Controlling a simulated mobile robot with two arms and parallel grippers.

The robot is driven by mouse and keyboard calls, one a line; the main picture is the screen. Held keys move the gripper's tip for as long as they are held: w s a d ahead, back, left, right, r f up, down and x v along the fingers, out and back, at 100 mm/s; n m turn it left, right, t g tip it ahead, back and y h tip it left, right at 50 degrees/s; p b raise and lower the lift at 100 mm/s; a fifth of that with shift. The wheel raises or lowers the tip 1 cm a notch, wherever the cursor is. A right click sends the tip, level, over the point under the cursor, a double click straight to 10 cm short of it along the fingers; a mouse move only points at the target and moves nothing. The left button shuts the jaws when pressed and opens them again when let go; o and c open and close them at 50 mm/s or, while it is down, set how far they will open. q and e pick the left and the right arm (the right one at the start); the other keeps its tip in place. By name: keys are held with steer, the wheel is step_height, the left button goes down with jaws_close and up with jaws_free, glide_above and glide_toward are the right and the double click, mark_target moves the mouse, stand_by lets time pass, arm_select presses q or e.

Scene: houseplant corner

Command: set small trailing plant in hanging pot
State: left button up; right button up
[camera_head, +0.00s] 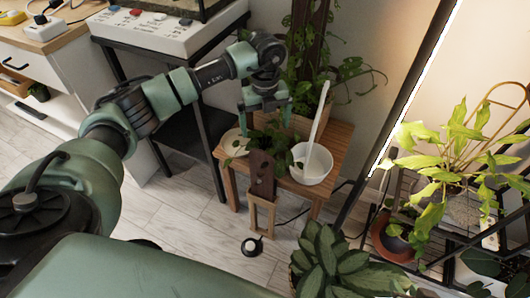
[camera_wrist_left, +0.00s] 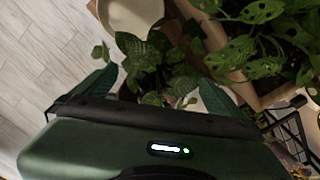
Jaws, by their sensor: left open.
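The small trailing plant (camera_head: 268,138), with dark green leaves, is on the small wooden table below my left gripper (camera_head: 265,120). In the left wrist view its leaves (camera_wrist_left: 150,58) show between the spread fingers of the left gripper (camera_wrist_left: 160,82). The fingers are open, one on each side of the foliage; the plant's own pot is hidden. I cannot tell for sure which vessel is the hanging pot. A white bowl (camera_head: 314,168) with a long white upright piece stands right of the plant. My right gripper is not in view.
The wooden table (camera_head: 228,165) also bears a white saucer (camera_head: 236,142) and a large leafy plant (camera_head: 300,65) behind. A brown holed board (camera_head: 262,178) stands at its front. A reddish round pot (camera_head: 392,238) and a yellow-green plant (camera_head: 440,165) are at right.

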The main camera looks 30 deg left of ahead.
mark_target(265, 146)
arm_select(q)
steer(key=shift+f, duration=0.3)
step_height(265, 146, down, 2)
steer(key=shift+f+b, duration=0.25)
steer(key=shift+b, duration=0.15)
steer(key=f, duration=0.1)
steer(key=f+b, duration=0.1)
steer(key=f, duration=0.2)
steer(key=shift+s+d+f, duration=0.1)
steer(key=shift+s+d, duration=0.05)
steer(key=shift+s, duration=0.15)
steer(key=shift+f, duration=0.3)
steer(key=c, duration=1.6)
steer(key=shift+c, duration=0.2)
arm_select(e)
steer(key=w+a+r+t+y, duration=0.1)
steer(key=w+a+r+t, duration=0.2)
steer(key=w+r+t, duration=0.3)
steer(key=shift+w+r+y, duration=0.3)
steer(key=shift+w+r, duration=0.6)
steer(key=shift+w, duration=0.3)
arm_select(q)
steer(key=shift+r, duration=0.15)
arm_select(e)
steer(key=shift+a, duration=0.1)
